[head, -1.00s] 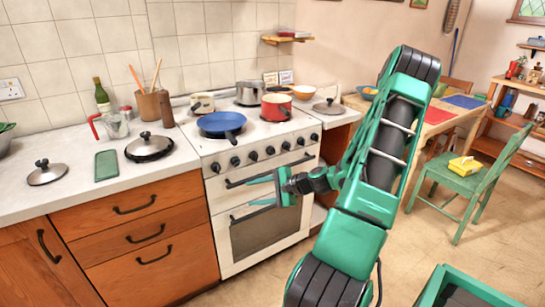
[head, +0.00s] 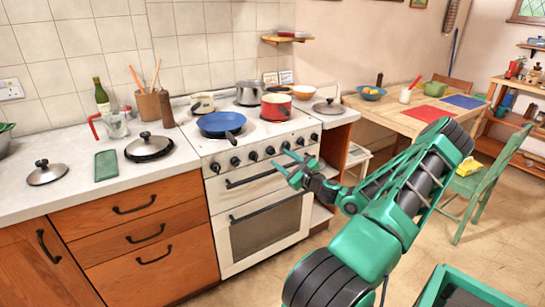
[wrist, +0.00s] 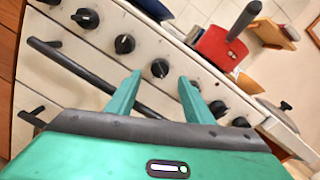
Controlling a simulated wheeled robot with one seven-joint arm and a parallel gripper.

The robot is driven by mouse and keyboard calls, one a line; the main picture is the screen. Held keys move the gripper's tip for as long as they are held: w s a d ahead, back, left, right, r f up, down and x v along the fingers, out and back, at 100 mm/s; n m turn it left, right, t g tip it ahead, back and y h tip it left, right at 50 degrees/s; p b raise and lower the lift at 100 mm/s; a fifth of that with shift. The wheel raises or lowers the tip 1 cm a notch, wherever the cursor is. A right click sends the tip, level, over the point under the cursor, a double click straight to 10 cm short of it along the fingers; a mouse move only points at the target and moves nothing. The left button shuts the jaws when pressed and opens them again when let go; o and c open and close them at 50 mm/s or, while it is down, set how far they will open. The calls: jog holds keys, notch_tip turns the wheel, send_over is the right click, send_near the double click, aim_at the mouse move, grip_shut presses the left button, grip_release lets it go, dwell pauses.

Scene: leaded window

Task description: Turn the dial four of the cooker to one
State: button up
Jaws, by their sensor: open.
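The white cooker (head: 262,190) has a row of black dials along its front panel; it also shows in the wrist view (wrist: 60,75). Counting from the left, dial four (head: 269,151) is near the middle of the row. In the wrist view what looks like the same dial (wrist: 160,67) shows just beyond and between my fingertips. My gripper (head: 280,160) is open and empty in front of the panel, its fingers pointing at the dials. The wrist view shows both fingers (wrist: 160,77) apart. The dial's markings are too small to read.
A dark oven handle (head: 268,173) runs below the dials. A dining table (head: 400,118) and green chair (head: 485,185) stand to the right.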

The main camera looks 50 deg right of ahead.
aim_at(273, 153)
jog(key=shift+w+d, duration=0.25)
jog(key=shift+w, duration=1.1)
jog(key=shift+w+d, duration=0.2)
jog(key=shift+w, duration=1.15)
jog(key=shift+c, duration=0.2)
jog(key=c, duration=1)
jog(key=shift+a, duration=0.15)
